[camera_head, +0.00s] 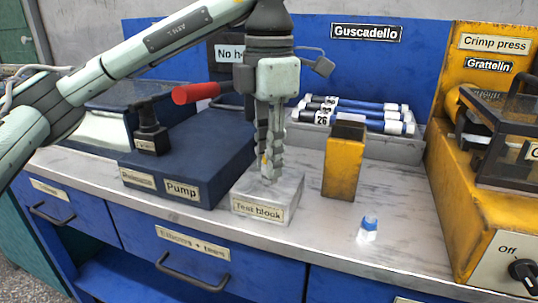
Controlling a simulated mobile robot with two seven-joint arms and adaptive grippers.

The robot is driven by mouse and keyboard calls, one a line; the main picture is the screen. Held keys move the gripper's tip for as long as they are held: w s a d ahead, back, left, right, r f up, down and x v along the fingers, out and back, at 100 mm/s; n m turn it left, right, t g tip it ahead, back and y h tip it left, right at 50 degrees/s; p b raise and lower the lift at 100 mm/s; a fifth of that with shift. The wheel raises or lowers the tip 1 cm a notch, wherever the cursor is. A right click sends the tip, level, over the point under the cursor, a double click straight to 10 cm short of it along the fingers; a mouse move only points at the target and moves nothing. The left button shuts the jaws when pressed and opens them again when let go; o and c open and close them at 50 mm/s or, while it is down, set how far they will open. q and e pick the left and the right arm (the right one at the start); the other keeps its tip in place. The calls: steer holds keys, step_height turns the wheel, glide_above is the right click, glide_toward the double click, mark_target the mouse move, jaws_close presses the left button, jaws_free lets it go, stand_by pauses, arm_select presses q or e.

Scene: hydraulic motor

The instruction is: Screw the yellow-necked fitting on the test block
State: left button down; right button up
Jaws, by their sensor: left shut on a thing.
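The test block (262,209) is a pale grey labelled block on the worktop at the middle. My left gripper (268,172) points straight down over it, with its fingertips at the block's top face. It is shut on the yellow-necked fitting (264,162), of which only a small bit of yellow shows at the fingers. The fingers hide the rest of the fitting, and I cannot tell how deep it sits in the block. My right gripper is not in view.
A blue-topped fitting (368,229) stands near the front edge. A yellow box (344,164) stands right of the block. The dark blue pump (190,160), with a red handle (196,93), is left. The crimp press (460,190) is at right. Several tubes (355,113) lie behind.

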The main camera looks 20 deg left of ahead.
arm_select(q)
steer(key=shift+f+m, duration=0.2)
steer(key=shift+m, duration=0.9)
steer(key=m, duration=0.5)
steer(key=shift+m, duration=0.4)
steer(key=shift+m, duration=0.5)
steer(key=c, duration=1.4)
jaws_free()
steer(key=shift+r+p, duration=0.2)
steer(key=shift+p, duration=0.15)
